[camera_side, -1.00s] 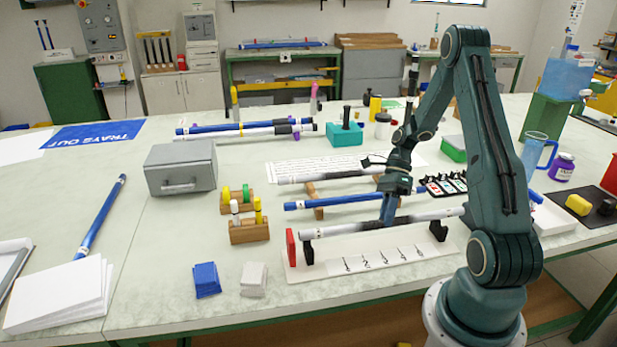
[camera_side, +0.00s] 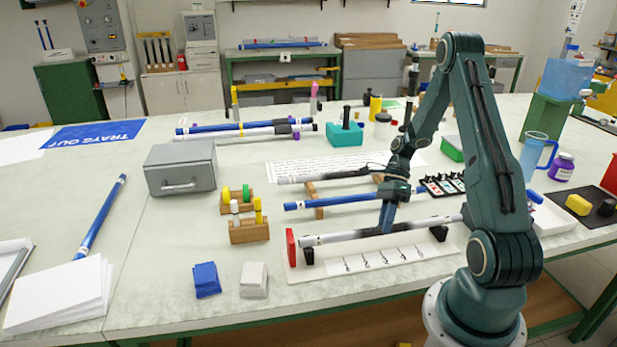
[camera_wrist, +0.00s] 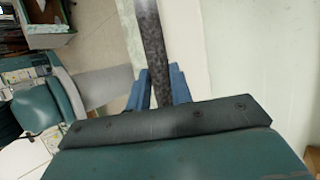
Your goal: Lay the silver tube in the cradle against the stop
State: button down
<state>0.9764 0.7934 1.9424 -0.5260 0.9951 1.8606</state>
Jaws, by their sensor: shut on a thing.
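The silver tube (camera_side: 345,236) has a dark mottled middle, and its left end carries a small dark mark. My gripper (camera_side: 387,222) is shut on the tube near its middle. In the wrist view the dark part of the tube (camera_wrist: 153,50) runs between the blue fingers (camera_wrist: 158,90). The tube lies along the cradle's black supports (camera_side: 307,256), at about the height of their tops; I cannot tell if it rests fully in them. The red stop (camera_side: 291,246) stands at the cradle's left end. The tube's left end is close beside it; contact is unclear.
Behind the cradle, a blue tube (camera_side: 345,202) and another silver tube (camera_side: 320,178) lie on a wooden rack (camera_side: 318,208). A wooden block with colored pegs (camera_side: 249,232) stands left of it. The white base board (camera_side: 345,270) is clear in front.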

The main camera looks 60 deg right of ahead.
jog(key=shift+w+a, duration=0.35)
jog(key=shift+w, duration=0.05)
dwell(0.9)
jog(key=c, duration=1.2)
grip_release()
jog(key=shift+o, duration=0.2)
jog(key=shift+r, duration=0.1)
jog(key=v, duration=1.3)
jog(key=shift+r, duration=0.15)
jog(key=shift+d, duration=0.25)
jog(key=shift+r, duration=0.1)
